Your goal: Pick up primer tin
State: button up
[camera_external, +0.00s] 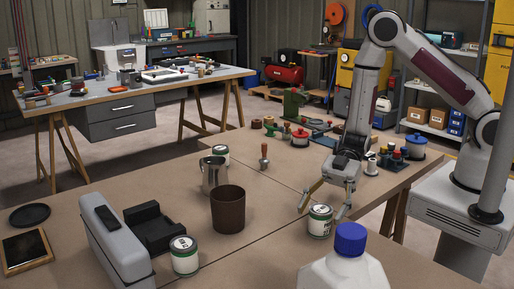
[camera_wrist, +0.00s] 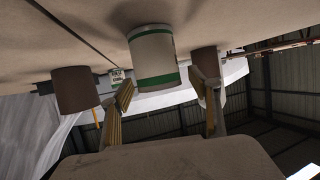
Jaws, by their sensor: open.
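A small white tin with a green band (camera_external: 320,222), its label too small to read, stands upright on the brown table below my gripper (camera_external: 321,209). The fingers are spread apart above and around its top. In the wrist view my gripper (camera_wrist: 162,80) is open, and a white tin with a green band (camera_wrist: 153,55) shows between and beyond the fingers. I see no grip on it. Two similar tins stand on the table: one at the front (camera_external: 184,258) and one behind the metal jug (camera_external: 220,154). I cannot tell which is primer.
A brown cup (camera_external: 228,210) and the metal jug (camera_external: 214,176) stand to the left. A white bottle with a blue cap (camera_external: 345,270) is close in front. Pots and small parts crowd the back.

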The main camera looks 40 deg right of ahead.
aim_at(321, 208)
jog(key=c, duration=1.5)
jog(key=shift+o, duration=0.2)
jog(key=shift+r, duration=0.2)
jog(key=shift+r, duration=4.85)
